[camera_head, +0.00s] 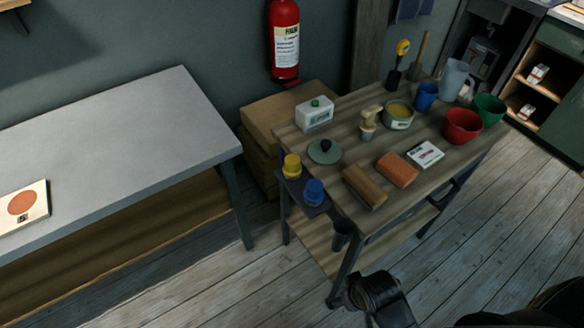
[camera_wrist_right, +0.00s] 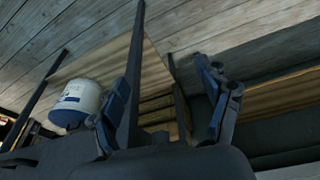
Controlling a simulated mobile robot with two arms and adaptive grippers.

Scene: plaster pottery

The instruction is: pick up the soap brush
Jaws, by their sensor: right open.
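The pale brush (camera_head: 369,122), which looks like the soap brush, stands on the wooden work table (camera_head: 345,143) just left of a green bowl of yellow paste (camera_head: 398,115). My right gripper shows in the wrist view with its two fingers spread (camera_wrist_right: 165,88), open and with nothing between them. A dark part of my right arm shows at the bottom of the head view, low in front of the table and well apart from the brush. The brush is not seen in the wrist view. My left gripper is in neither view.
Near the brush are a white box (camera_head: 315,114), a green lid with a dark knob (camera_head: 324,151), a wooden block (camera_head: 364,186) and an orange sponge-like block (camera_head: 397,170). Cups and bowls crowd the back right. A white tub (camera_wrist_right: 75,104) shows in the wrist view.

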